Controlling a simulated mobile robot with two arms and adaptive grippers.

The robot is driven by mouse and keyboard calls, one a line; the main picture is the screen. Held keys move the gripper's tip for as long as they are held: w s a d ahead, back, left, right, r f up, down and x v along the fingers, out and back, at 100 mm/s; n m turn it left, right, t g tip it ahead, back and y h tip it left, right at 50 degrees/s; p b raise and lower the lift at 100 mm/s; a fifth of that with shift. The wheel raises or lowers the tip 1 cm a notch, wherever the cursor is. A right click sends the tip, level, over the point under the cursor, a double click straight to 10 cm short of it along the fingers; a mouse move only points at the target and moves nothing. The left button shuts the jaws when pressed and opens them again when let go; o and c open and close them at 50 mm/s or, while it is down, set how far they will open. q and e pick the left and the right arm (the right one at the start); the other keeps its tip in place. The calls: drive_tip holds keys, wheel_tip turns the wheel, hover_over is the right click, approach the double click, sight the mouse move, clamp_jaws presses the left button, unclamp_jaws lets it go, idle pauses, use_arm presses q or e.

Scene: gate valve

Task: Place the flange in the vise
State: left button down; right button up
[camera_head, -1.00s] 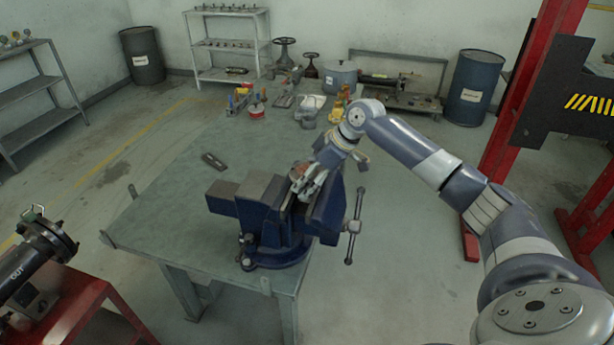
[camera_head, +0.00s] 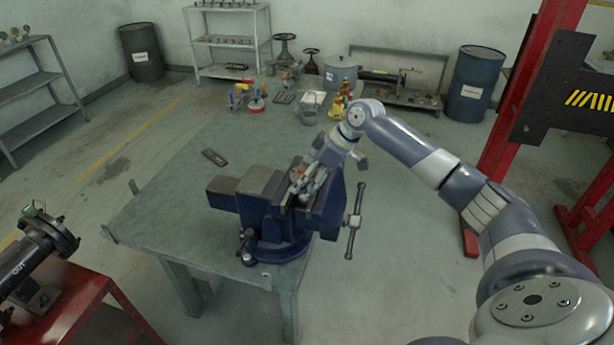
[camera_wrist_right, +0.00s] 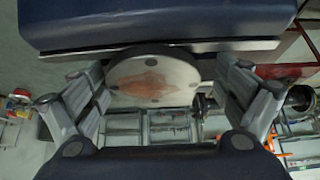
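The blue vise (camera_head: 262,215) stands on the near right corner of the workbench. The flange, a pale round disc with bolt holes and a brown patch, shows in the right wrist view (camera_wrist_right: 155,76) at the edge of a blue vise jaw (camera_wrist_right: 160,22). In the head view it is mostly hidden by my gripper. My right gripper (camera_head: 304,185) is down at the vise jaws. In the wrist view its two fingers (camera_wrist_right: 160,88) stand on either side of the flange, spread, with a gap visible on the right side. My left gripper is not in view.
A small dark tool (camera_head: 214,157) lies on the workbench (camera_head: 165,195). The vise handle (camera_head: 354,220) sticks out to the right. Several parts stand at the bench's far end. A red stand (camera_head: 75,290) with a black pipe is at lower left.

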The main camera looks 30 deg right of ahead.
drive_tip(key=shift+r, duration=0.5)
drive_tip(key=b+v, duration=0.2)
drive_tip(key=v, duration=1)
drive_tip(key=shift+b, duration=0.4)
